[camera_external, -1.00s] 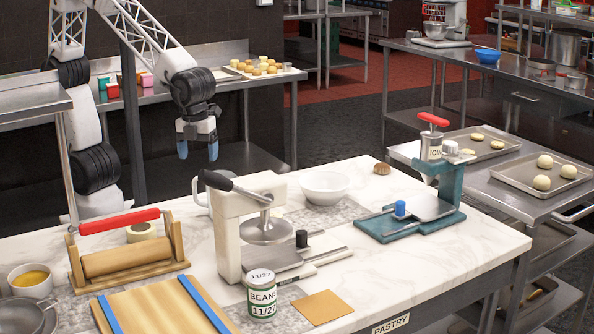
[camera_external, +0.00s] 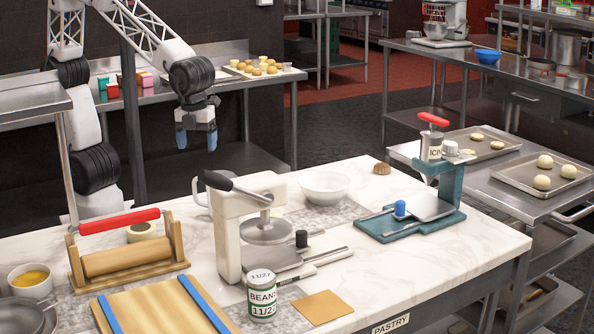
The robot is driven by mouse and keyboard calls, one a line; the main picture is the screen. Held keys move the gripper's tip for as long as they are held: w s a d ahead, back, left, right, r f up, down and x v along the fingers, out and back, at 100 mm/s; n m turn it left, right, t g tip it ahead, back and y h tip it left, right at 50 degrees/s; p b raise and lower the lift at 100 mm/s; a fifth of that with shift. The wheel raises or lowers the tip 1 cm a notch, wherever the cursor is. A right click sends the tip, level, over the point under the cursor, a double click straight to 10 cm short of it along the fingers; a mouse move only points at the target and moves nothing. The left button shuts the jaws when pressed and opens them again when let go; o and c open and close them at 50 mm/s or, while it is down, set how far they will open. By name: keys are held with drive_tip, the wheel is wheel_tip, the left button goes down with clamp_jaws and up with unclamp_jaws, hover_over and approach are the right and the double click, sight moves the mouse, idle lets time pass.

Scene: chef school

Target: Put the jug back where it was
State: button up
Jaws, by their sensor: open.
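A pale jug (camera_external: 210,198) appears to stand on the marble worktop (camera_external: 420,262), behind the white press. Its handle points left; most of its body is hidden by the press, so I cannot see its base. My gripper (camera_external: 196,143) hangs above and a little left of the jug in the picture, fingers pointing down. The blue fingers are apart with nothing between them, and the gripper is clear of the jug.
The white press (camera_external: 228,245) with its dark lever stands in front of the jug. A white bowl (camera_external: 324,187) is to the right. A dough roller with a red handle (camera_external: 119,221) is at left, and a teal icing stand (camera_external: 446,205) at right.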

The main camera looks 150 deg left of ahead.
drive_tip(key=s+d+r+n+t, duration=0.1)
drive_tip(key=s+d+n, duration=0.3)
drive_tip(key=s+d, duration=0.4)
drive_tip(key=s+d+r+n+t, duration=0.1)
drive_tip(key=s+d+n, duration=0.3)
drive_tip(key=s+d, duration=0.5)
drive_tip(key=d, duration=0.5)
drive_tip(key=shift+r+n, duration=0.2)
drive_tip(key=shift+n, duration=0.2)
